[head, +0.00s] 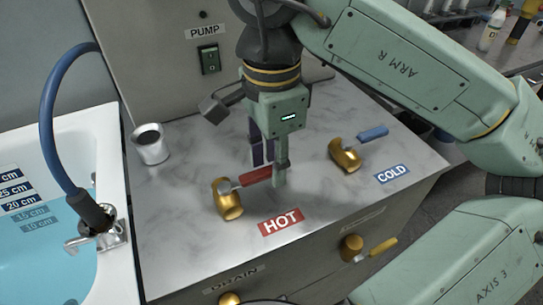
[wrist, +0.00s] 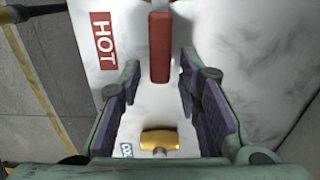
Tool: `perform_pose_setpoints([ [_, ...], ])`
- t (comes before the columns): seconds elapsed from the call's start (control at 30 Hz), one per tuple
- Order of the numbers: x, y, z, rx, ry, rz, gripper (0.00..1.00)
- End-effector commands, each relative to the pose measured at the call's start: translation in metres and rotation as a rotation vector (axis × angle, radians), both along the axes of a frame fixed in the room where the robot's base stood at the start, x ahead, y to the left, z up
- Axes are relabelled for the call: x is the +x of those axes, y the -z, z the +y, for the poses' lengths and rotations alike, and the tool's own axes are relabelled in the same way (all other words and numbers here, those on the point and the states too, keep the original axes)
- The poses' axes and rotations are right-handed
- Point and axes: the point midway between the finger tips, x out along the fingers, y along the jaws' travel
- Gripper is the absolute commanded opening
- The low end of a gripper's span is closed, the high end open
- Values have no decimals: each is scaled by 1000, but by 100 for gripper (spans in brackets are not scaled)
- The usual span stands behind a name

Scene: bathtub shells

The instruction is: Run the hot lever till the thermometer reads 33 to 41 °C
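The hot lever is a brass valve (head: 228,200) with a red handle (head: 256,176) pointing right, behind the red HOT label (head: 281,222). My gripper (head: 270,172) points down at the free end of the red handle. In the wrist view its dark-padded fingers (wrist: 158,80) are apart, and the end of the red handle (wrist: 160,50) lies in the gap between them. I cannot tell whether a finger touches the handle. The gripper is open. No thermometer reading can be made out in either view.
The cold valve (head: 345,155) with its blue handle (head: 373,133) is to the right; its brass body shows in the wrist view (wrist: 160,139). A tub (head: 115,170) holding blue water, with a spout and blue hose (head: 50,120), is left. A metal cup (head: 151,150) and pump switch (head: 209,60) are behind.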

Motion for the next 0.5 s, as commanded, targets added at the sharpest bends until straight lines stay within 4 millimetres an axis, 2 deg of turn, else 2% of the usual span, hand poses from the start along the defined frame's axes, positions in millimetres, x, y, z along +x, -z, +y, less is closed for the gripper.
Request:
perform_pose_setpoints([
  [0.07,0,0,0,0,0,0,24],
  [0.4,0,0,0,0,0,0,1],
  [0.5,0,0,0,0,0,0,0],
])
